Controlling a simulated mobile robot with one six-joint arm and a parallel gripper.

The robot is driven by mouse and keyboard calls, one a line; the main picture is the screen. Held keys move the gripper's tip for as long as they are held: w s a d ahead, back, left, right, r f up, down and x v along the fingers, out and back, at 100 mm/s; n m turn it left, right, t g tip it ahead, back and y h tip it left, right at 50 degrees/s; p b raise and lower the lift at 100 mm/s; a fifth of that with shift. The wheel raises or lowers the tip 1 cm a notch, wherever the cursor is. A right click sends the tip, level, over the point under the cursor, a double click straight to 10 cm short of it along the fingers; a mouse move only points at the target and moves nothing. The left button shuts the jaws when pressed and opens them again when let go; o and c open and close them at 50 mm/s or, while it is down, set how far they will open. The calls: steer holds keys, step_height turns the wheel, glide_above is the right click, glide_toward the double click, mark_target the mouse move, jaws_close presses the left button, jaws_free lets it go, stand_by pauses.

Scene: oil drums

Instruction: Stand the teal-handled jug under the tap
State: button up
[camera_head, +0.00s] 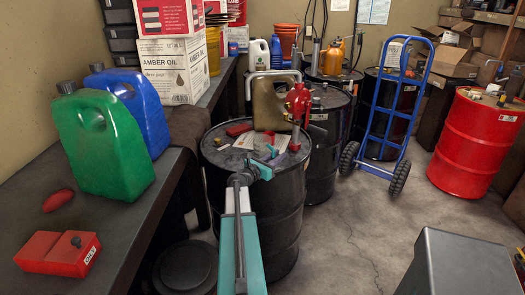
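No jug with a clearly teal handle can be made out. An olive-brown jug (267,106) with a pale handle stands upright on the near black drum (270,215). A red tap-like fitting (298,102) is right beside it, above the drum top. My teal and grey arm reaches up from the bottom edge. My gripper (266,161) is at its far end, over the drum top and in front of the brown jug, apparently apart from it. Its fingers are small and seen from behind, so their opening and anything between them are unclear.
A green jug (100,145), a blue jug (140,105) and a red box (60,253) are on the left bench (125,215). A blue hand truck (392,105) and red drum (476,140) stand right. A grey box (460,265) is at lower right. The middle floor is clear.

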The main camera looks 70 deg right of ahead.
steer(key=shift+s+d, duration=0.15)
steer(key=shift+d, duration=0.25)
jaws_close()
